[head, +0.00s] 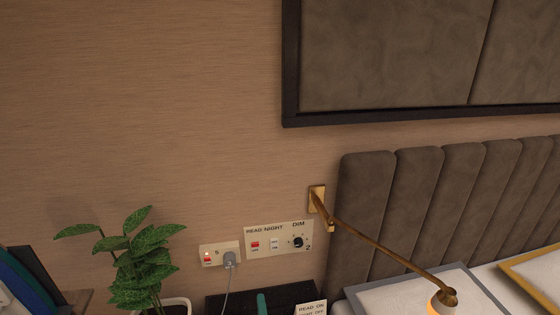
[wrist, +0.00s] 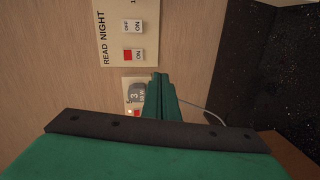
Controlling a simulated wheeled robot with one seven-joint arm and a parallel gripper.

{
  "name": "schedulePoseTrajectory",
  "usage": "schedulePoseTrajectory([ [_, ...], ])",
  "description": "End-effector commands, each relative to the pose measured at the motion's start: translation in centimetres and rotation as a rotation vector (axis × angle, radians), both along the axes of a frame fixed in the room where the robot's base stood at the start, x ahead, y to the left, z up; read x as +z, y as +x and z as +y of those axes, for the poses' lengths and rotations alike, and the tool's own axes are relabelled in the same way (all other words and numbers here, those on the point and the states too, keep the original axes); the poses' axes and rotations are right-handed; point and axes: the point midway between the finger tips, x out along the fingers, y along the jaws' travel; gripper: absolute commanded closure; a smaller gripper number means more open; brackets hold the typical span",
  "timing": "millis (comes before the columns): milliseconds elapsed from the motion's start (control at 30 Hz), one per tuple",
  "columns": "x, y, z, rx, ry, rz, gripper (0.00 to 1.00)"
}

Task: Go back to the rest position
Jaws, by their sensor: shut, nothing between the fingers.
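My gripper (wrist: 160,80) shows in the wrist view as green fingers closed together, with nothing between them. In that view its tips lie in front of the wall, next to the socket plate (wrist: 133,88) and below the switch panel (wrist: 118,35). The fingers partly cover the socket plate. I cannot tell how far the tips are from the wall. In the head view a small green piece at the bottom edge matches the fingers' colour; the rest of my arm is out of that view.
The head view shows the switch panel (head: 279,240), a plugged-in grey plug (head: 229,259), a plant (head: 145,262) at left and a brass lamp arm (head: 385,246) reaching right. A padded headboard (head: 370,200) is on the right. A dark speckled surface (wrist: 290,70) is right in the wrist view.

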Motion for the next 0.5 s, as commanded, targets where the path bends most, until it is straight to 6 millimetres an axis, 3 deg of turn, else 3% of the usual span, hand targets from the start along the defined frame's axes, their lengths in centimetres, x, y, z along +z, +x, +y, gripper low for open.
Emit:
schedulePoseTrajectory([
  [200,-3.2,-8.7,-0.5,-0.088,0.249,0.066,1.00],
  [500,-4.4,-20.7,-2.2,-0.213,0.587,0.125,1.00],
])
